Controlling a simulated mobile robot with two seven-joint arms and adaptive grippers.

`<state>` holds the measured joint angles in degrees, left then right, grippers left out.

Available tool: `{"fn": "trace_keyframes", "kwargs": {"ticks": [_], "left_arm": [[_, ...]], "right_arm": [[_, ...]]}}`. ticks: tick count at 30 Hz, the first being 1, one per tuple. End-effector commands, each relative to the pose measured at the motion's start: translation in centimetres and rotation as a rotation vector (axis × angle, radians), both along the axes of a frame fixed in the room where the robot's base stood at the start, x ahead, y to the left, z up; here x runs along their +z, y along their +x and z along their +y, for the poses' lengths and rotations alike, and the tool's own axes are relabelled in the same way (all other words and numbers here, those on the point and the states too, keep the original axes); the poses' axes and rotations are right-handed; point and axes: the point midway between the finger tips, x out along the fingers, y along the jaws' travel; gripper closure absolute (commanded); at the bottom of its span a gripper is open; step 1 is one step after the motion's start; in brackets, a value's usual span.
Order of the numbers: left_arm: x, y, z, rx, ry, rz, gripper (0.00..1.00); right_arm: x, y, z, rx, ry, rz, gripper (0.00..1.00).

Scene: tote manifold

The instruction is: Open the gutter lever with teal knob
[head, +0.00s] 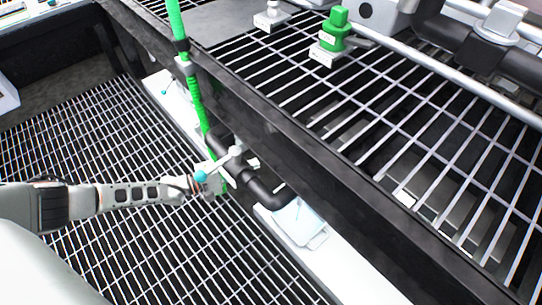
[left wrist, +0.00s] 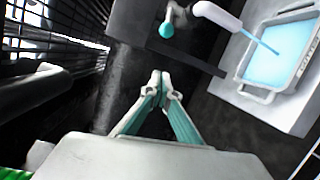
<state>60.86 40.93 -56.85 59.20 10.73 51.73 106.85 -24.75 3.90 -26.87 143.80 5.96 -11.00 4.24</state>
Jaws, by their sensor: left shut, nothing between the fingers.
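The lever with the teal knob (head: 201,176) sits on the black pipe (head: 262,190) beside the dark beam. Its pale arm (head: 220,161) slants up and right from the knob to the pipe. My left gripper (head: 192,186) is at the knob in the head view, its fingertips hard to make out there. In the left wrist view the gripper (left wrist: 161,78) is shut and empty, its tips below the teal knob (left wrist: 166,29) with a visible gap in the picture. Whether it touches the lever cannot be told. My right gripper is in neither view.
A tray with pale blue contents (left wrist: 246,90) stands on a white ledge (head: 350,272); a thin blue line reaches into it from a pale rounded piece (left wrist: 217,15). A green hose (head: 185,60) runs down to the pipe. A green valve (head: 335,30) stands above the upper grating.

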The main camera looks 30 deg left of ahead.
Motion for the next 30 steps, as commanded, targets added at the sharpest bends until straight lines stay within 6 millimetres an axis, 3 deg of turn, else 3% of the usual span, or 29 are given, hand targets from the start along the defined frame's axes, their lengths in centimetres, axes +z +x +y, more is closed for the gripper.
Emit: {"fn": "trace_keyframes", "kwargs": {"ticks": [19, 30], "left_arm": [[-1.0, 7.9, -6.1, -0.001, -0.002, 0.002, 1.0], [0.0, 5.0, -7.8, -0.001, -0.002, 0.0, 1.0]], "right_arm": [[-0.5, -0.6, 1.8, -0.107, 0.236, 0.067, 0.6], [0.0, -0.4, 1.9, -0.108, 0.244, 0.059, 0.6]]}}
